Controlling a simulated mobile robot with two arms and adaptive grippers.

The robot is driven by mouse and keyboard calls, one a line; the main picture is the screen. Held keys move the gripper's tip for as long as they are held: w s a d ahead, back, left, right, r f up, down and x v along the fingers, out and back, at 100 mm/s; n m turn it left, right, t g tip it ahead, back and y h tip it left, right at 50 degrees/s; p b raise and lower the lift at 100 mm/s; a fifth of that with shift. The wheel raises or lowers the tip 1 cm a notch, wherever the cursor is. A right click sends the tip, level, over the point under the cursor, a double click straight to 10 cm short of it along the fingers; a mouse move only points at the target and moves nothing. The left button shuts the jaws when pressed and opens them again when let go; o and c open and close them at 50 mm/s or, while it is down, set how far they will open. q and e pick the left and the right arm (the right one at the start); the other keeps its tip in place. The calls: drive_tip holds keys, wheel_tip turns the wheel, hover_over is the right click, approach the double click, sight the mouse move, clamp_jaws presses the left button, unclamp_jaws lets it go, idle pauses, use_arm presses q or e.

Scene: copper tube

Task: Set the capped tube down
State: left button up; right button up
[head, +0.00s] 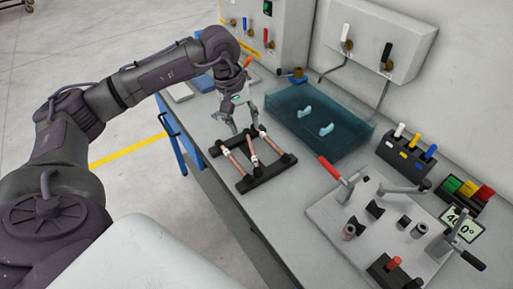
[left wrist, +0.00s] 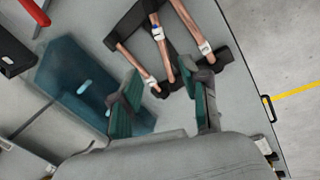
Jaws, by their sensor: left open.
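A black rack (head: 268,172) lies on the bench, with copper tubes (head: 233,161) resting across its bars. In the left wrist view the rack (left wrist: 128,22) holds three copper tubes (left wrist: 187,18) with white bands or fittings. I cannot tell which tube is capped. My left gripper (head: 245,129) is at the rack's far end, fingers pointing down. In the left wrist view the left gripper (left wrist: 168,78) has its fingers spread apart, with tube ends showing between and beyond them. No tube is visibly clamped. My right gripper is in neither view.
A translucent teal tray (head: 345,143) with two pale blue pieces stands right of the rack. A fixture plate (head: 325,212) with a red-handled lever lies nearer on the right. Behind are a holder (head: 404,158) with coloured handles and wall boxes (head: 380,40).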

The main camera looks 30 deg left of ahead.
use_arm(q)
drive_tip(key=p, duration=0.1)
hover_over(253, 153)
drive_tip(key=a, duration=0.1)
wheel_tip(253, 153, down, 6)
drive_tip(key=f+p, duration=0.2)
drive_tip(key=f, duration=0.2)
drive_tip(key=shift+s+d+f+p, duration=0.2)
drive_tip(key=shift+d+p, duration=0.1)
drive_tip(key=shift+p, duration=0.1)
drive_tip(key=shift+w+f, duration=0.15)
drive_tip(key=shift+f, duration=0.45)
drive_tip(key=shift+r, duration=0.1)
clamp_jaws()
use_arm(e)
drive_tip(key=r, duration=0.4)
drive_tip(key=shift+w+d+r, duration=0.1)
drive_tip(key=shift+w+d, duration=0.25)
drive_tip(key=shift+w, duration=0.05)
